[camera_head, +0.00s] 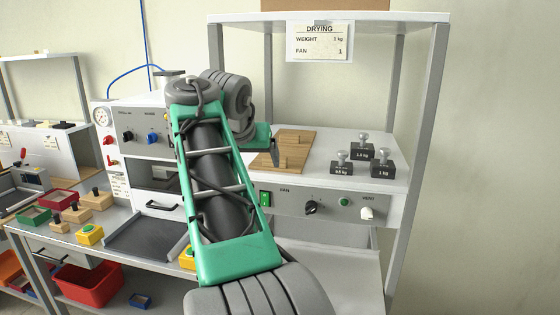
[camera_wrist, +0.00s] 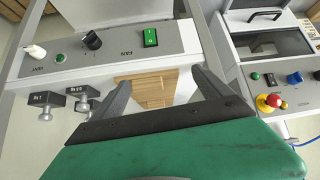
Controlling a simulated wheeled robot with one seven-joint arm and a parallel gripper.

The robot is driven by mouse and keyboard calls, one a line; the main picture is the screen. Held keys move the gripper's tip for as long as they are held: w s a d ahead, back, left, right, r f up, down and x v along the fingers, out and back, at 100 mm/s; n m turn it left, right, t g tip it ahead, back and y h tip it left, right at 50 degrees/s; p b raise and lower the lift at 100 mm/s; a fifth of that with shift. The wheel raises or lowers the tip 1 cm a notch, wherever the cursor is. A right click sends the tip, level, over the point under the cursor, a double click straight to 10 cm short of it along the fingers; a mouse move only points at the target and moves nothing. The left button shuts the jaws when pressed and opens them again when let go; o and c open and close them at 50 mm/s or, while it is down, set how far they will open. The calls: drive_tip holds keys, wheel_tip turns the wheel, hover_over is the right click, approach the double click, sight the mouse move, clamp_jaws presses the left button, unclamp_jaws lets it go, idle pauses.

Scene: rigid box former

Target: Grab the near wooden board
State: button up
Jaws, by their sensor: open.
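Light-brown wooden board work (camera_head: 299,148) lies on the white top of the drying station, with small raised wooden blocks on it. I cannot tell where one board ends and another begins. In the wrist view, the wood (camera_wrist: 145,88) shows between and beyond my fingers, partly hidden by the left finger. My gripper (camera_wrist: 160,80) is open, with two grey fingers apart and nothing held between them. In the head view, my green gripper body and one dark finger (camera_head: 274,154) are over the left part of the wood. Contact cannot be told.
Three black weights with metal knobs (camera_head: 362,153) stand right of the wood. The station's front panel (camera_head: 325,205) carries a fan switch and knobs. Grey posts (camera_head: 423,100) and an upper shelf (camera_head: 330,17) frame the station. A neighbouring machine (camera_head: 135,125) stands to the left.

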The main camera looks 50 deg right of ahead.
drive_tip(key=shift+m+h, duration=0.3)
drive_tip(key=shift+m, duration=0.5)
drive_tip(key=d+f, duration=0.1)
drive_tip(key=d, duration=0.1)
drive_tip(key=d+b, duration=0.1)
drive_tip(key=d, duration=0.2)
drive_tip(key=d+f+b, duration=0.1)
drive_tip(key=d, duration=0.2)
drive_tip(key=shift+w+d+f, duration=0.2)
drive_tip(key=shift+d+f, duration=0.05)
drive_tip(key=shift+f, duration=0.05)
drive_tip(key=shift+r, duration=0.1)
drive_tip(key=shift+c, duration=0.3)
drive_tip(key=c, duration=1.5)
drive_tip(key=shift+c, duration=0.7)
drive_tip(key=shift+r, duration=0.15)
